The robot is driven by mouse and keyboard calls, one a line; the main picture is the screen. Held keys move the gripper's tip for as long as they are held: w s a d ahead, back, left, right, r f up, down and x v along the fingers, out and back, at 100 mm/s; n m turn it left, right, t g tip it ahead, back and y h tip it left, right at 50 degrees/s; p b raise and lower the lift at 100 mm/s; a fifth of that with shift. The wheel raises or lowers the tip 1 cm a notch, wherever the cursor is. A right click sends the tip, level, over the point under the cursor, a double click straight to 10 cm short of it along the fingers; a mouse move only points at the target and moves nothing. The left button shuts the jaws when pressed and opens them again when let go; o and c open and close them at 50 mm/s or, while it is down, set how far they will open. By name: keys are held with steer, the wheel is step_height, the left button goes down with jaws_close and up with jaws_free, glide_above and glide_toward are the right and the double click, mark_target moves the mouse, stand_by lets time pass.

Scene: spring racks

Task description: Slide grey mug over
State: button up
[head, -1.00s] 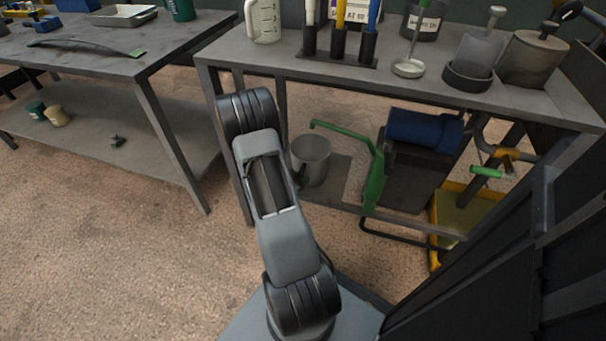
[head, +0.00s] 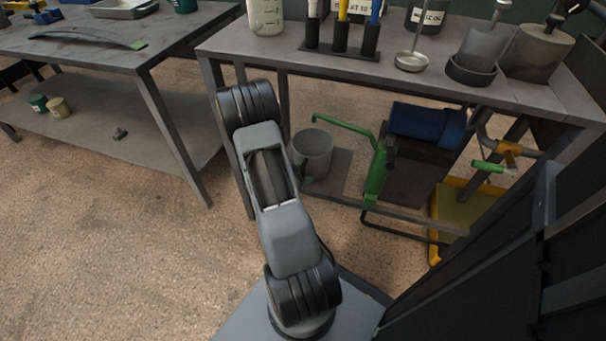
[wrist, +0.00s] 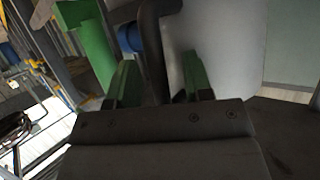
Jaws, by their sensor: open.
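The grey mug (head: 316,150) stands upright on the lower shelf of the rack, just right of my arm in the head view. In the wrist view its pale wall (wrist: 228,45) fills the right side, and its dark curved handle (wrist: 153,42) comes down between my fingers. My gripper (wrist: 162,80) is open, with one green-padded finger on each side of the handle. I cannot tell whether either finger touches it. In the head view my arm hides most of the gripper; only a little green shows at the mug's lower left.
A green bar-like tool (head: 375,172) stands right of the mug, near a blue roll (head: 425,124). The rack's upper shelf (head: 290,50) lies above, holding bottles and metal vessels. A rack leg stands behind my arm. Open floor (head: 110,240) lies at left.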

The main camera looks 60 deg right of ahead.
steer(key=p+v, duration=0.4)
steer(key=v, duration=0.9)
steer(key=shift+a+r+p, duration=0.2)
steer(key=shift+a+p, duration=0.15)
steer(key=shift+p, duration=0.05)
steer(key=shift+w, duration=0.1)
